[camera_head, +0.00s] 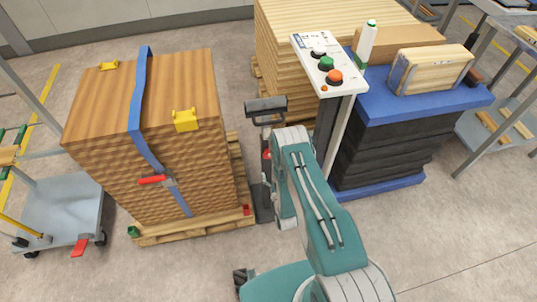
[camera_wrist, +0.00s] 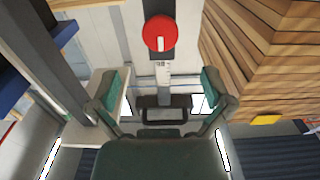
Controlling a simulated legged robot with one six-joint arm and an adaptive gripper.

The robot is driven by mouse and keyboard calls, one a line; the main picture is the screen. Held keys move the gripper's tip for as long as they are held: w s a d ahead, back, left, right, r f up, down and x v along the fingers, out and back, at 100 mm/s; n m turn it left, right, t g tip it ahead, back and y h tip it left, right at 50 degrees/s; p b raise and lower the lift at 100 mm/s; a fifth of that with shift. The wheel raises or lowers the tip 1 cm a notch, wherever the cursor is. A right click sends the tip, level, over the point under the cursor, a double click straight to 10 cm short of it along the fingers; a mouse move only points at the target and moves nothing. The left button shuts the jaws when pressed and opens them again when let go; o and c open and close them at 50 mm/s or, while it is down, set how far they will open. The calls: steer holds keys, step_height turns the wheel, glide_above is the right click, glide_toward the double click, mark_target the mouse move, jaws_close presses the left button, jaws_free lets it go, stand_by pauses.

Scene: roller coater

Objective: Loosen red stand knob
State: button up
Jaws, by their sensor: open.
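The red knob (camera_wrist: 159,33) is round with a pale mark across its face. It sits on a dark stand post at the top centre of the wrist view. My gripper (camera_wrist: 159,80) is open, with its two green-padded fingers spread apart and nothing between them touching. The knob lies beyond the fingertips, roughly centred between them. In the head view a small red part of the stand (camera_head: 266,155) shows beside my teal arm, which hides most of the gripper. The stand's black top handle (camera_head: 266,106) is above it.
A strapped wood stack (camera_head: 110,170) on a pallet stands to the left. A button panel (camera_head: 327,63) on a post and a blue-topped black stack (camera_head: 390,140) are close on the right. Plank stacks (camera_head: 285,35) stand behind. The floor in front is clear.

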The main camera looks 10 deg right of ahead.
steer(key=w, duration=0.9)
steer(key=c, duration=1.1)
